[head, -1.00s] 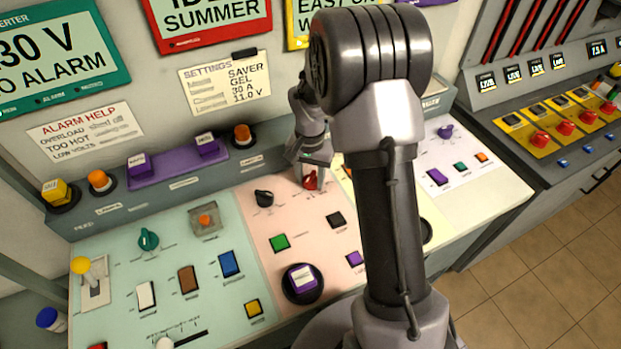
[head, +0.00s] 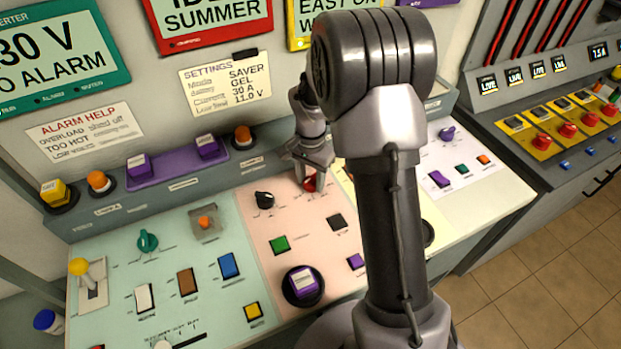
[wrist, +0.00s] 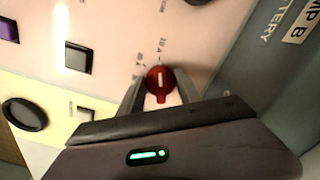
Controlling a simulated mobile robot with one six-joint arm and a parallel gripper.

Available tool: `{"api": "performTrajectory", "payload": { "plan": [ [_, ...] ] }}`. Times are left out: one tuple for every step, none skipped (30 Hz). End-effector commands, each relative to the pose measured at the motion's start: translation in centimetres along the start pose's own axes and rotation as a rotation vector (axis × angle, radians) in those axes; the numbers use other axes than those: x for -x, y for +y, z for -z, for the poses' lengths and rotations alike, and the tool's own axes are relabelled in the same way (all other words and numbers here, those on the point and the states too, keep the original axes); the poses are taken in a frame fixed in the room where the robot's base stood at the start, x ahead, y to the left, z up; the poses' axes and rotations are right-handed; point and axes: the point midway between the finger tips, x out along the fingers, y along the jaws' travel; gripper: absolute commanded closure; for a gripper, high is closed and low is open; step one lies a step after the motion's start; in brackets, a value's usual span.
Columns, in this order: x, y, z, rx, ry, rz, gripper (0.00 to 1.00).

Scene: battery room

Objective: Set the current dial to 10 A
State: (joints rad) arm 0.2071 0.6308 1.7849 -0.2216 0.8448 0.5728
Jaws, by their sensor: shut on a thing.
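The current dial is a red knob (head: 311,184) on the pink panel section in the head view, partly hidden by my gripper. In the wrist view the red dial (wrist: 159,84) shows with a pale pointer line, and small printed marks lie around it; one seems to read 10 A, the others are too small to be sure. My gripper (wrist: 158,92) has one finger on each side of the dial and is shut on it. In the head view my gripper (head: 312,172) reaches down onto the dial from above.
A black knob (head: 264,200) sits left of the dial. A green button (head: 279,244) and a dark button (head: 336,221) lie nearer the front. A settings note (head: 225,82) on the wall lists 30 A. The raised back ledge (head: 270,160) is close behind the dial.

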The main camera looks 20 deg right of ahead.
Motion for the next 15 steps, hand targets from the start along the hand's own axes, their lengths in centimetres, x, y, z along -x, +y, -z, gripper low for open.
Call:
{"api": "performTrajectory", "payload": {
  "plan": [
    [0.08,-0.05,0.08,-0.001,0.002,0.002,0.99],
    [0.08,-0.05,0.08,-0.001,0.002,0.002,0.99],
    [0.08,-0.05,0.07,-0.001,0.002,0.002,0.53],
    [0.07,-0.04,0.07,-0.001,0.002,0.002,0.47],
    [0.07,-0.04,0.06,-0.001,0.001,0.002,0.41],
    [0.06,-0.03,0.05,-0.001,0.001,0.001,0.37],
    [0.05,-0.03,0.05,-0.001,0.001,0.001,0.37],
    [0.05,-0.03,0.04,0.0,0.001,0.001,0.37],
    [0.04,-0.02,0.04,0.0,0.001,0.001,0.37],
    [0.04,-0.02,0.03,0.0,0.001,0.001,0.37],
    [0.04,-0.02,0.03,0.0,0.0,0.001,0.37],
    [0.03,-0.01,0.02,0.0,0.0,0.001,0.37],
    [0.03,-0.01,0.02,0.0,0.0,0.001,0.37],
    [0.06,-0.01,0.02,0.0,0.0,0.001,0.37],
    [0.23,-0.02,0.02,0.0,0.0,0.001,0.37]
  ]
}}
